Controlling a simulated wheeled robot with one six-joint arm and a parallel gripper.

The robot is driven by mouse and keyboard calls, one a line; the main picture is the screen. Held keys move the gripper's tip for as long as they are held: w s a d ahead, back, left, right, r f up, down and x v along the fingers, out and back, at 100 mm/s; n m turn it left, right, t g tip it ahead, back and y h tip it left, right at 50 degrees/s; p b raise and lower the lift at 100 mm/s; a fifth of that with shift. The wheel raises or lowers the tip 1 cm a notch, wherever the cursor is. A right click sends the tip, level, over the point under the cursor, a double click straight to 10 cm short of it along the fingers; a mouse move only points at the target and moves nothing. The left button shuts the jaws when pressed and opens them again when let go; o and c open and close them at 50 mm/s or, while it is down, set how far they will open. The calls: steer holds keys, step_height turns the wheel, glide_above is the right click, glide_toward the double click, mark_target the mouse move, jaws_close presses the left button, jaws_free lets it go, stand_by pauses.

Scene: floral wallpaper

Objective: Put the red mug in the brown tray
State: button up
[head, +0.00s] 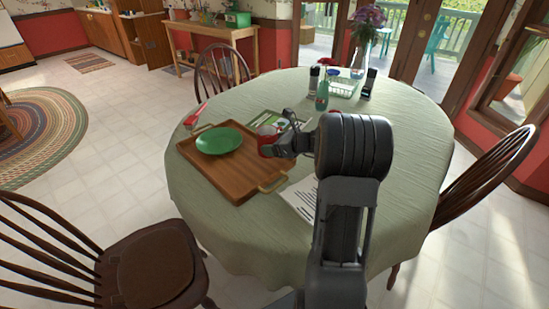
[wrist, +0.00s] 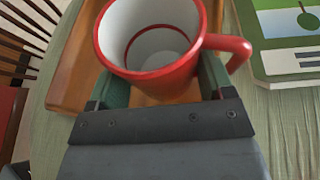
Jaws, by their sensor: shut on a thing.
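The red mug (head: 267,139) with a white inside is held by my gripper (head: 283,144) near the right side of the brown tray. In the wrist view the red mug (wrist: 160,78) is upright between the gripper's fingers (wrist: 160,85), its handle to the right. My gripper is shut on it. The brown tray (head: 236,181) lies on the table with a green plate (head: 219,141) on it. In the wrist view the tray (wrist: 78,65) shows behind and below the mug. I cannot tell whether the mug's base touches the tray; it is hidden.
A green and white book or card (wrist: 285,45) lies right of the tray. A printed sheet (head: 301,198) lies in front. A green bottle (head: 322,96), dark containers, a white basket (head: 342,88) and a flower vase stand at the back. Chairs surround the table (head: 405,150), whose right side is clear.

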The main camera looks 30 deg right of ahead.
steer(key=shift+s+f, duration=0.35)
steer(key=shift+f, duration=0.1)
steer(key=shift+s+f+b, duration=0.15)
steer(key=shift+f+b, duration=0.3)
steer(key=shift+f, duration=1.2)
steer(key=shift+f, duration=0.1)
steer(key=o, duration=1.1)
